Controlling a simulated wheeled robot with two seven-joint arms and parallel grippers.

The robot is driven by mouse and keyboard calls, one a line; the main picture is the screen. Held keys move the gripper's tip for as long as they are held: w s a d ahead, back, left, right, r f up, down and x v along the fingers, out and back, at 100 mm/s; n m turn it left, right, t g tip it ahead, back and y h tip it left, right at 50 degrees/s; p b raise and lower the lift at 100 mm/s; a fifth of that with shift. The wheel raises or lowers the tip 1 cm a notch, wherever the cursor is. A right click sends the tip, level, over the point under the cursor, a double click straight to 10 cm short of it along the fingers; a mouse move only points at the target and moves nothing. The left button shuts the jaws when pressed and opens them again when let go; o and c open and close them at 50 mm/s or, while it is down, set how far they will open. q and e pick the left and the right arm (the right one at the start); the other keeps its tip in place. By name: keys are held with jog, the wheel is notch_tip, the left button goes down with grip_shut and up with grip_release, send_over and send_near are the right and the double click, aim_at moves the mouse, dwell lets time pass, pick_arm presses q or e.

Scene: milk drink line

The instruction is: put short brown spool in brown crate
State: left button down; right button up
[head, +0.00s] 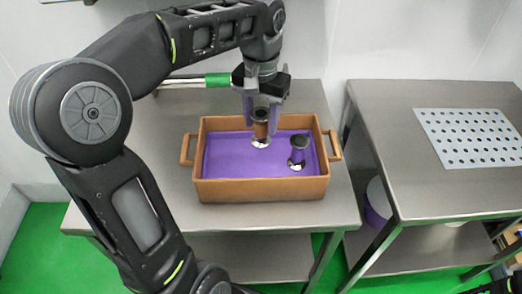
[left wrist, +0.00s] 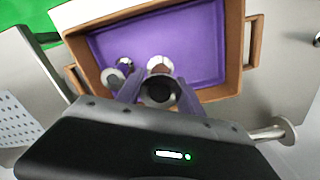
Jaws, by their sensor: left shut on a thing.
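The short brown spool (head: 260,130) has a dark top and a pale, shiny base. It is upright between the fingers of my left gripper (head: 262,122), which is shut on it, inside the outline of the brown crate (head: 262,190). I cannot tell whether its base touches the crate's purple floor. In the left wrist view, the spool's dark top (left wrist: 157,93) shows between the fingers of my left gripper (left wrist: 152,91). The brown crate shows there too, by its rim (left wrist: 243,45).
A purple spool (head: 299,150) stands in the crate, right of the held spool. The crate has side handles and sits on a steel table (head: 170,205). A second steel table (head: 395,150) with a perforated plate (head: 470,137) stands at right, across a gap.

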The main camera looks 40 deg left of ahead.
aim_at(261, 143)
pick_arm(q)
jog(key=shift+f, duration=1.5)
jog(key=shift+f, duration=1.9)
jog(key=shift+f, duration=0.45)
jog(key=shift+f+b, duration=0.15)
jog(key=shift+b, duration=0.15)
